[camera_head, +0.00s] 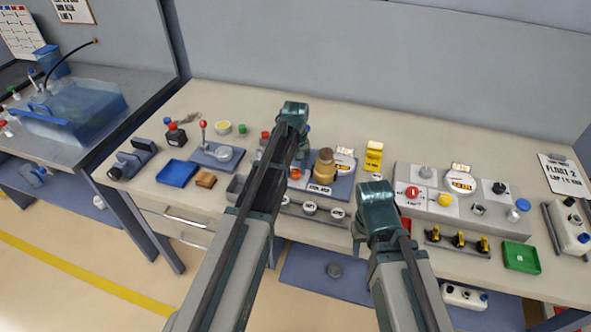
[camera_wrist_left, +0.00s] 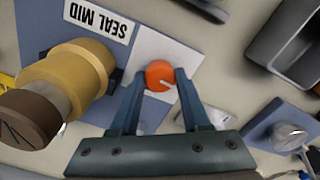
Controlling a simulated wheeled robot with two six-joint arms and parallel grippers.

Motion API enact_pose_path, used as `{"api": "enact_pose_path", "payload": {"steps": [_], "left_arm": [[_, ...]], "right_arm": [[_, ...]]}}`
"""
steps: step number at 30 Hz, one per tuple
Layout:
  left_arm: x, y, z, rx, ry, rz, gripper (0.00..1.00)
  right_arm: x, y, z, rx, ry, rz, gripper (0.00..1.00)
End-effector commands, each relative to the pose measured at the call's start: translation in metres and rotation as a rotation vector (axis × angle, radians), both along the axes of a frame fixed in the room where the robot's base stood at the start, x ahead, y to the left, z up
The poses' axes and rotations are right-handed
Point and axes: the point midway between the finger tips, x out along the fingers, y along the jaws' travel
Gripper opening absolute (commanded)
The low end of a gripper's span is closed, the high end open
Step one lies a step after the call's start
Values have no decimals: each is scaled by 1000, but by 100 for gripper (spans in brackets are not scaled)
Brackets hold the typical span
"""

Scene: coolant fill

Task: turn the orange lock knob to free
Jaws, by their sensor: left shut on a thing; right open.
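The orange lock knob (camera_wrist_left: 160,75) sits on a pale square of a blue-grey plate, beside a brass cylinder (camera_wrist_left: 68,82) with a dark cap and a "SEAL MID" label (camera_wrist_left: 97,20). A pale line on the knob points right and slightly down in the left wrist view. My left gripper (camera_wrist_left: 161,84) has one finger on each side of the knob and is shut on it. In the head view the knob (camera_head: 295,173) shows just right of my left arm. My right gripper (camera_head: 378,205) hangs near the bench's front edge, open; its fingertips are hidden.
A grey panel (camera_head: 470,215) with red and yellow buttons stands on the right, with a green tray (camera_head: 521,257) in front. A blue tray (camera_head: 177,173) and a red-topped lever (camera_head: 203,135) are on the left.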

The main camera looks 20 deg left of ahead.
Motion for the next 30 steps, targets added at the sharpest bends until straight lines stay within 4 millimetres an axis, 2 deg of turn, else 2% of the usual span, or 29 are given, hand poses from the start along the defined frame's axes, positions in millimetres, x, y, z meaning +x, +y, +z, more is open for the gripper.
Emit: {"api": "enact_pose_path", "payload": {"steps": [9, 23, 24, 28, 30], "left_arm": [[0, 0, 0, 0, 0, 75, 0], [0, 0, 0, 0, 0, 84, 0], [0, 0, 0, 0, 0, 84, 54], [0, 0, 0, 0, 0, 83, 76], [0, 0, 0, 0, 0, 83, 76]], "right_arm": [[0, 0, 0, 0, 0, 0, 50], [0, 0, 0, 0, 0, 0, 50], [0, 0, 0, 0, 0, 0, 50], [0, 0, 0, 0, 0, 0, 50], [0, 0, 0, 0, 0, 0, 50]]}}
